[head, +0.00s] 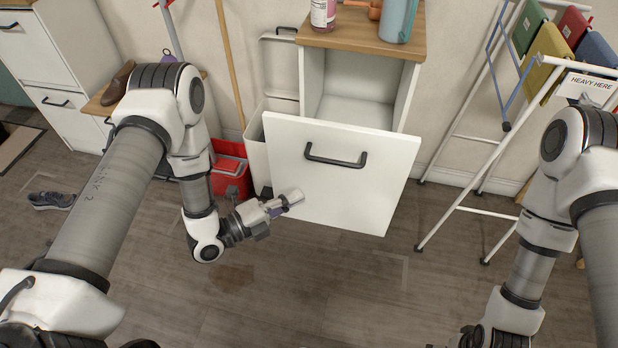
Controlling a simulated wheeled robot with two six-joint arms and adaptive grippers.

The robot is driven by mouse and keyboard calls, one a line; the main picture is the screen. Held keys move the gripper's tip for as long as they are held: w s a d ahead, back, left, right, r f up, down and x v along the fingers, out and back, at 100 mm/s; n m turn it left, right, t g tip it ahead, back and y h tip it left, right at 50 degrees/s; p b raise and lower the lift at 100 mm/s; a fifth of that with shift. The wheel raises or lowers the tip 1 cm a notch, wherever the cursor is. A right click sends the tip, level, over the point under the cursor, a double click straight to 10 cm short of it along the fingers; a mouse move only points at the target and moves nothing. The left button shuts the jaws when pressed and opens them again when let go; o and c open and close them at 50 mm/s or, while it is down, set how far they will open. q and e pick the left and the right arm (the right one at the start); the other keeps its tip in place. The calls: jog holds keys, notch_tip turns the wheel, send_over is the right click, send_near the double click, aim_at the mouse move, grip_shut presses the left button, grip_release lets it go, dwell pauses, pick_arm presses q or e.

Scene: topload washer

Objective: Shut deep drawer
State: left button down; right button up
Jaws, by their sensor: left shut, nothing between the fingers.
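The deep drawer (350,195) has a white front with a dark bar handle (336,157). It stands pulled out from a small white cabinet (312,75) with a wooden top, and the cabinet's inside shows above the drawer front. My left gripper (292,200) is shut and empty at the lower left part of the drawer front, below and left of the handle. I cannot tell whether it touches the front. My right gripper (490,338) is at the bottom edge, mostly cut off, and its fingers cannot be made out.
A red bucket (231,170) and a pale bin (256,150) stand left of the drawer. A white drying rack (490,150) with coloured cloths stands at the right. Bottles (398,18) stand on the cabinet top. A shoe (52,200) lies on the floor at left.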

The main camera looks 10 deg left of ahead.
aim_at(323, 172)
pick_arm(q)
jog(key=w, duration=0.2)
jog(key=w+d, duration=0.2)
jog(key=w, duration=0.1)
jog(key=shift+w+d, duration=0.15)
jog(key=shift+w, duration=0.15)
jog(key=shift+w+f, duration=0.1)
jog(key=shift+w, duration=0.3)
pick_arm(e)
jog(key=shift+w, duration=0.1)
